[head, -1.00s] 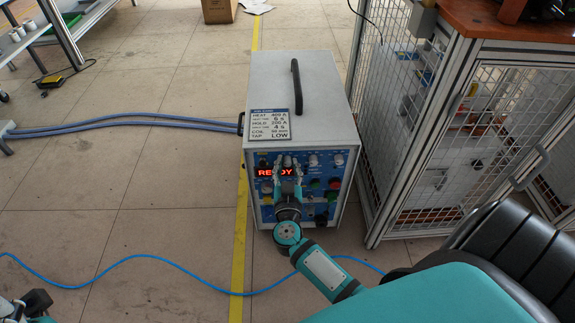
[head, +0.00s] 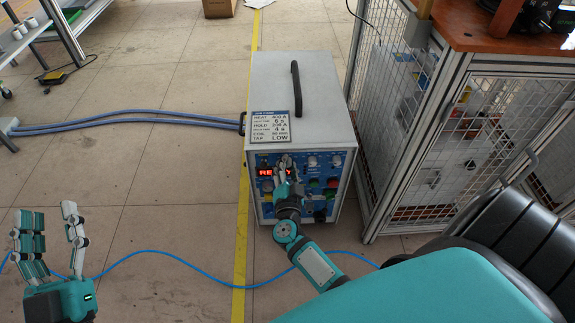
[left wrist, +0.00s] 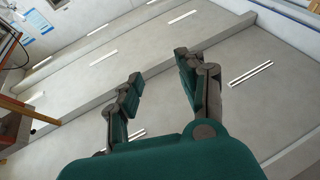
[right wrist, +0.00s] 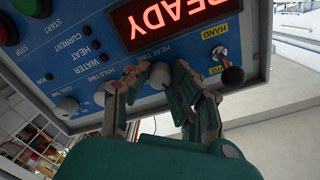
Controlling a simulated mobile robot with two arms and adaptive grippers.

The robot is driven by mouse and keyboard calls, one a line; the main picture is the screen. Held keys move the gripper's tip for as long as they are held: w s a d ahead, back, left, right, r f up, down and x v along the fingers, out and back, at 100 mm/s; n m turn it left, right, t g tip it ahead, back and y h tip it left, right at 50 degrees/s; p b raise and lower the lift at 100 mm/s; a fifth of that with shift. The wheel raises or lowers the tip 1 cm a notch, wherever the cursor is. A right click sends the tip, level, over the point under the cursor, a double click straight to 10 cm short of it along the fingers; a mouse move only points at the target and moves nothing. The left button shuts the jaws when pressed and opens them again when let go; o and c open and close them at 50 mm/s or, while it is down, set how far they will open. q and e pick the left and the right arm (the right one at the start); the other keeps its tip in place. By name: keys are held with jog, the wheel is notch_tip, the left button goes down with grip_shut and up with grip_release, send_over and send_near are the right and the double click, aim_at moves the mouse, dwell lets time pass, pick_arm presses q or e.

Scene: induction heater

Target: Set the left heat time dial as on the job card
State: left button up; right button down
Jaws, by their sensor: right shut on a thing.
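The grey heater box (head: 290,85) stands on the floor with its blue panel towards me. The job card (head: 270,127) on its top front edge shows 6 s in the heat time line. My right gripper (head: 285,163) is at the panel, over part of the red display. In the right wrist view the panel is upside down, and the fingers are shut on the sides of the pale heat time dial (right wrist: 160,74). Its pointer setting cannot be read. My left gripper (head: 46,213) is open and empty at the lower left, far from the heater.
The hold time dial (right wrist: 68,106) and a hand/auto switch (right wrist: 231,75) flank the held dial. A mesh cage (head: 440,140) stands close on the heater's right. Blue hoses (head: 120,122) run left from it; a blue cable (head: 160,254) crosses the floor.

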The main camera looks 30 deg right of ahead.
pick_arm(q)
jog(key=shift+w+f, duration=0.15)
jog(key=shift+f, duration=0.25)
pick_arm(e)
jog(key=shift+m, duration=0.3)
jog(key=shift+a+f, duration=0.1)
jog(key=c, duration=1.1)
grip_release()
jog(key=v, duration=1.2)
